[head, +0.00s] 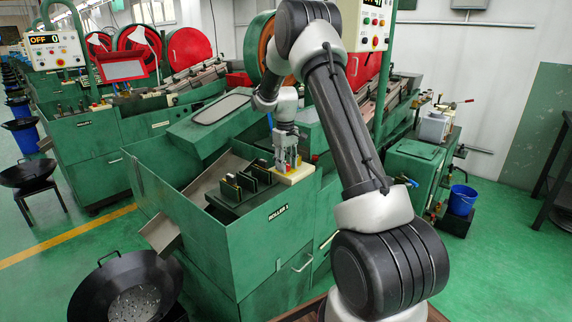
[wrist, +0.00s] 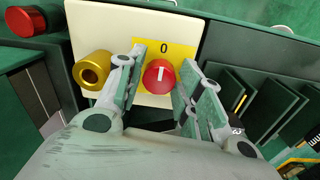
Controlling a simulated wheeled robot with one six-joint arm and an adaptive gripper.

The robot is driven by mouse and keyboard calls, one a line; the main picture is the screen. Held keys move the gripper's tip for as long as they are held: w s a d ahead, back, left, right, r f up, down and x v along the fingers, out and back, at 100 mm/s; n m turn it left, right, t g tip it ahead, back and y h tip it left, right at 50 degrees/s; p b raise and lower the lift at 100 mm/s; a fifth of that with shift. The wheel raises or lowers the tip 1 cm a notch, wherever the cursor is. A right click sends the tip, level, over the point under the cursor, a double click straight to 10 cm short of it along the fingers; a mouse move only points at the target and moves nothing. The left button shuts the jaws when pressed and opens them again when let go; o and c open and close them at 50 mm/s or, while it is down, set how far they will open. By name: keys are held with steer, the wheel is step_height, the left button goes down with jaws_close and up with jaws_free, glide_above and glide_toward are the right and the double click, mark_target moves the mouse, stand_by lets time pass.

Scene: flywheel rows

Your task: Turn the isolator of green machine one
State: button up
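The isolator is a red knob (wrist: 158,77) with a white line, on a yellow plate (wrist: 178,52) marked 0. The white line is roughly upright, pointing toward the 0. The plate is on a cream panel (wrist: 90,22), which shows in the head view as a cream box (head: 298,174) on the green machine labelled ROLLER 1 (head: 278,213). My gripper (wrist: 160,88) is open, with one finger on each side of the red knob. Small gaps seem to show between the fingers and the knob. In the head view my gripper (head: 287,160) hides most of the isolator.
A brass-coloured ring (wrist: 92,69) sits left of the knob on the cream panel. A red button (wrist: 25,20) is further left. Dark upright plates (wrist: 270,105) stand to the right. Another green machine (head: 88,138) stands behind at left.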

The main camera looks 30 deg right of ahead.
steer(key=shift+o, duration=0.7)
step_height(320, 180, up, 12)
steer(key=shift+a, duration=0.15)
